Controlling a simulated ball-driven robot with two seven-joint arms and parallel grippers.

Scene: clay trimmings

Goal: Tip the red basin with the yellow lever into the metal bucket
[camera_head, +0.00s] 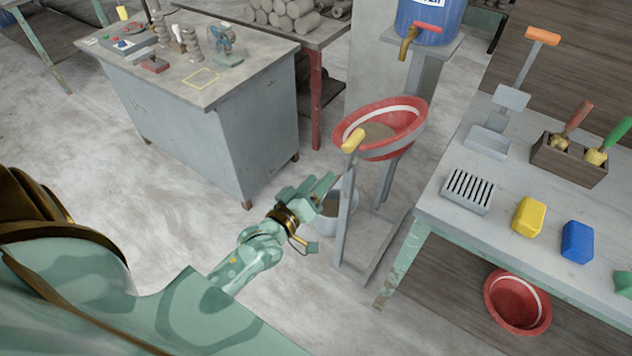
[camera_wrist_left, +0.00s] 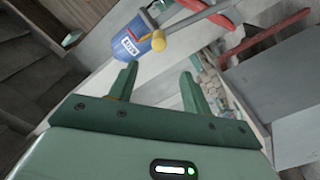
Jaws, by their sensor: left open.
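The red basin (camera_head: 408,140) with a white band sits on a grey stand in the head view, holding something grey-brown. The yellow lever (camera_head: 353,140) shows as a yellow knob at its near left side; the knob also shows beyond my fingers in the left wrist view (camera_wrist_left: 158,41). The metal bucket (camera_head: 347,188) stands on the floor below the basin, partly hidden by my left gripper and a stand post. My left gripper (camera_head: 322,214) is open and empty, below and left of the knob, apart from it.
A blue barrel with a tap (camera_head: 430,22) stands behind the basin. The right-hand table (camera_head: 440,213) holds sponges, a rack and tools; another red basin (camera_head: 517,302) lies beneath it. A grey workbench (camera_head: 240,90) stands at left. Floor between is clear.

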